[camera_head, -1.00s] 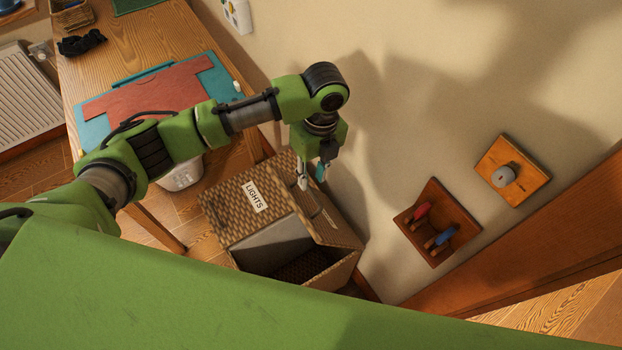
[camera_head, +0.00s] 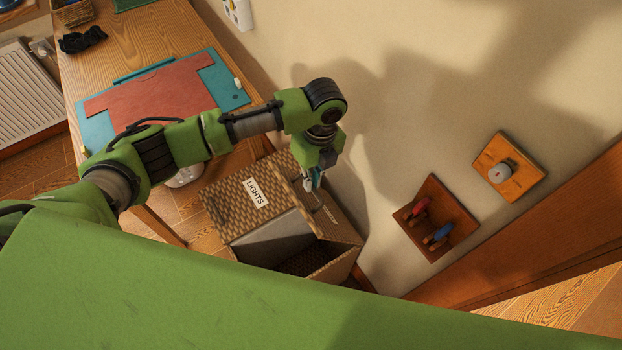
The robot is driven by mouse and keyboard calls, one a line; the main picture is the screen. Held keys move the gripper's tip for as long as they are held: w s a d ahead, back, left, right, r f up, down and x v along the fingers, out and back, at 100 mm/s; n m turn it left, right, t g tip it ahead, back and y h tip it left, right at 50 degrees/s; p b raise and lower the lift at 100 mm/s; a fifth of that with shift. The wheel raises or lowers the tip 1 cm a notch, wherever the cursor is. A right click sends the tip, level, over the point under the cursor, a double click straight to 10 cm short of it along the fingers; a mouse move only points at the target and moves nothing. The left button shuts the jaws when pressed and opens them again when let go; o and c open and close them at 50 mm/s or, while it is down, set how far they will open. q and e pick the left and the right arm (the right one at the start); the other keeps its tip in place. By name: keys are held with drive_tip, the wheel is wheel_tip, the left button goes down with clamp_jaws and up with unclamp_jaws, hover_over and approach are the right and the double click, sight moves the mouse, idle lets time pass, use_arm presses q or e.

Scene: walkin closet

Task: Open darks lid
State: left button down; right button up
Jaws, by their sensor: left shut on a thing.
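The woven hamper (camera_head: 222,214) stands on the floor by the wall, right of the desk. A white label reading LIGHTS lies on its left panel (camera_head: 256,193). The right-hand panel, which I take as the darks lid (camera_head: 334,226), carries a small label too oblique to read. The hamper's front part is open and shows a grey lining and a dark inside. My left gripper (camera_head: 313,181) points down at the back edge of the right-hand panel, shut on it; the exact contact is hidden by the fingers. My right gripper is out of view.
The wooden desk (camera_head: 125,40) at left holds a teal mat and a red folded garment (camera_head: 150,90). A wall rack (camera_head: 435,222) with red and blue handles and a knob plate (camera_head: 510,168) are at right. My green body covers the bottom.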

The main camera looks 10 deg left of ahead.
use_arm(q)
drive_tip(key=w+d+r+b, duration=0.1)
drive_tip(key=w+d, duration=0.3)
drive_tip(key=shift+w+d+r, duration=0.25)
drive_tip(key=shift+w+d, duration=0.05)
drive_tip(key=c, duration=2.3)
unclamp_jaws()
drive_tip(key=shift+o, duration=0.7)
drive_tip(key=shift+w+d, duration=0.1)
drive_tip(key=shift+w, duration=0.05)
wheel_tip(320, 180, up, 12)
drive_tip(key=shift+w+d, duration=0.4)
drive_tip(key=shift+w, duration=0.05)
drive_tip(key=shift+f, duration=0.1)
